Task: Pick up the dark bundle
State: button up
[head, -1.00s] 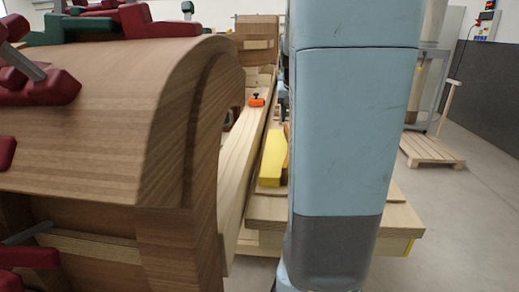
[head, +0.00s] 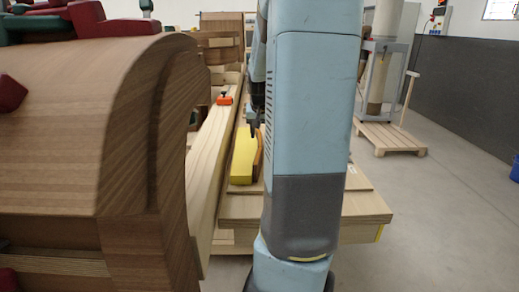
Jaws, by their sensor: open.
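I see no thing that I can clearly make out as the dark bundle; my arm and the large wooden form hide much of the bench. My gripper (head: 253,130) shows only in part as a small dark shape just left of my blue-grey arm, above the bench and close to the yellow block. It is open, with nothing seen between its fingers. The rest of it is hidden behind the arm.
A large curved wooden form (head: 75,130) with red and green clamps fills the left. A yellow block (head: 243,158) lies on the wooden bench (head: 365,207). An orange clamp (head: 224,99) sits on a long beam.

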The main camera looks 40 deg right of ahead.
jog(key=shift+w+x, duration=0.2)
jog(key=shift+x, duration=2.05)
grip_shut()
